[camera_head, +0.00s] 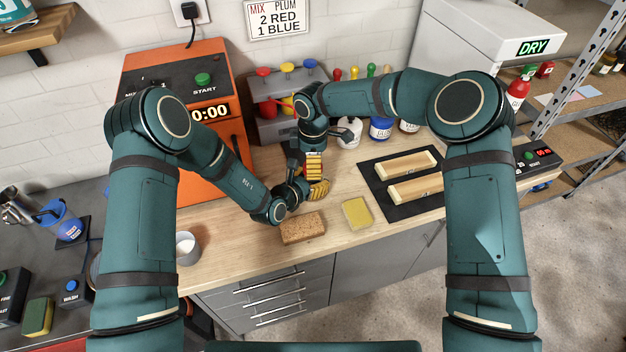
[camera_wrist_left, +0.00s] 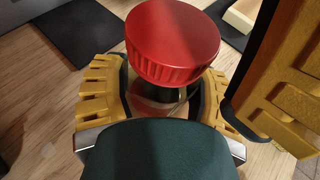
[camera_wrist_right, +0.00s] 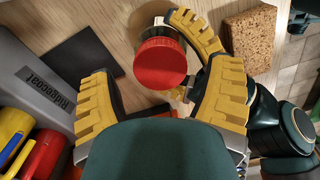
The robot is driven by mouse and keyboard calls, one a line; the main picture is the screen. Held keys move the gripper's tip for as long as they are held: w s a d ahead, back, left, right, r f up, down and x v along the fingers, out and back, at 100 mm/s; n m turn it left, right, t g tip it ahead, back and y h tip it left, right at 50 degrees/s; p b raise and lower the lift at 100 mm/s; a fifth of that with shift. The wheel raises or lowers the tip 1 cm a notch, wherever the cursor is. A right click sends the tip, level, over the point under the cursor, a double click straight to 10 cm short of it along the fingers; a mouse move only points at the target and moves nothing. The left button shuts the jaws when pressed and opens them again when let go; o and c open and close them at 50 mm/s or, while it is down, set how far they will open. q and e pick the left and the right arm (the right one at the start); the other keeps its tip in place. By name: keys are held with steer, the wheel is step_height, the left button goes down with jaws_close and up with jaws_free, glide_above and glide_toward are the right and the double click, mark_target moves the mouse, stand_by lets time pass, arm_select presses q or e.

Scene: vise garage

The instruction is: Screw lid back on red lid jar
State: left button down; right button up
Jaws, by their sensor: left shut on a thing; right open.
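The red lid (camera_wrist_left: 172,42) is over the jar mouth in the left wrist view, and its red top (camera_wrist_right: 160,62) faces the right wrist camera. Whether it is threaded on cannot be told. The clear jar (camera_wrist_left: 155,106) is mostly hidden below the lid, between the fingers of my left gripper (camera_wrist_left: 157,75), which is shut on it. My right gripper (camera_wrist_right: 160,84) is open, its fingers on either side of the lid and apart from it. In the head view my right gripper (camera_head: 313,166) is above my left gripper (camera_head: 318,189), and both hide the jar.
A dark mat (camera_head: 405,209) with wooden blocks is at right. The orange machine (camera_head: 185,160) and grey dispenser (camera_head: 285,126) stand behind.

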steer(key=shift+r, duration=1.55)
steer(key=shift+o, duration=0.2)
steer(key=shift+r+n, duration=0.6)
steer(key=shift+n, duration=0.1)
steer(key=shift+r+n, duration=0.9)
steer(key=shift+r, duration=0.2)
steer(key=shift+f, duration=4)
